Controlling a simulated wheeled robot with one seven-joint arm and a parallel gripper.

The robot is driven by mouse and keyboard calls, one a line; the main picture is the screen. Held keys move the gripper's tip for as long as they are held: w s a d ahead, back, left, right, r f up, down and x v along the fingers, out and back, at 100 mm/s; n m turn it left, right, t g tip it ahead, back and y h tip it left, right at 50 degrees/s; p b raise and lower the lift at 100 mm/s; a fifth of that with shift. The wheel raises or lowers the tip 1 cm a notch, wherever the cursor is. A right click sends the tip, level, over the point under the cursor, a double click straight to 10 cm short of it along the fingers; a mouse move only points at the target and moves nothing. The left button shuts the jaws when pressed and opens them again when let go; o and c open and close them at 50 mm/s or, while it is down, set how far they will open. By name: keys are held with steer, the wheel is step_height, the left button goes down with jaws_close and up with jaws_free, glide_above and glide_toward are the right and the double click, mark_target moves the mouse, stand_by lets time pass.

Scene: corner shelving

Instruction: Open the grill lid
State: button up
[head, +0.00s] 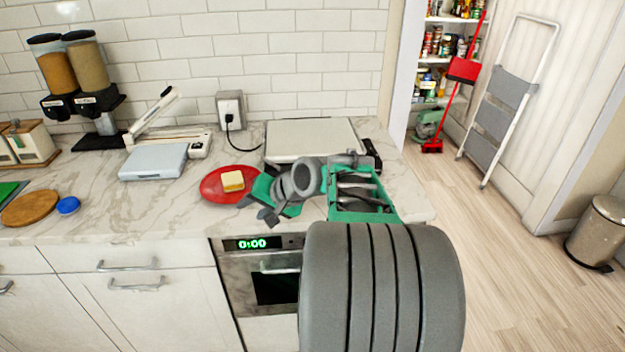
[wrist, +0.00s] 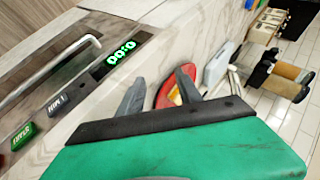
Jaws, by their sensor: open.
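The grill (head: 312,138) appears as a wide, flat, pale-topped appliance on the counter by the wall, with its lid down. Its front edge is partly hidden behind my arm, and I cannot make out the lid handle. My gripper (head: 258,206) is in front and to the left of the grill, near the counter's front edge and beside the red plate. In the wrist view my gripper (wrist: 160,92) has its two fingers spread with nothing held between them. I cannot make out the grill in the wrist view.
A red plate (head: 215,190) with a yellow-topped food piece (head: 233,181) lies close to my gripper; the plate also shows in the wrist view (wrist: 164,93). A pale scale-like box (head: 153,162) stands left. An oven (head: 262,275) with a green display is below the counter.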

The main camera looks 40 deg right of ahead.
steer(key=d+m+t, duration=0.1)
steer(key=d+m, duration=0.1)
steer(key=d, duration=0.2)
steer(key=s+d+m+t+b, duration=0.1)
steer(key=d+m, duration=0.1)
steer(key=d, duration=0.3)
steer(key=d+m+t+b, duration=0.1)
steer(key=d+m+t, duration=0.1)
steer(key=d, duration=0.3)
steer(key=shift+s+d+r, duration=0.15)
steer(key=shift+s+d, duration=0.05)
steer(key=shift+s, duration=0.2)
steer(key=s+d+r+m+t+h, duration=0.25)
steer(key=s+d+m, duration=0.2)
steer(key=d, duration=0.25)
steer(key=shift+n+t+y, duration=0.35)
steer(key=shift+n+y, duration=0.2)
steer(key=shift+y, duration=0.1)
steer(key=w, duration=0.4)
steer(key=w+f, duration=0.1)
steer(key=w, duration=0.1)
steer(key=shift+w+a, duration=0.25)
steer(key=shift+a, duration=0.1)
steer(key=shift+w, duration=0.4)
jaws_close()
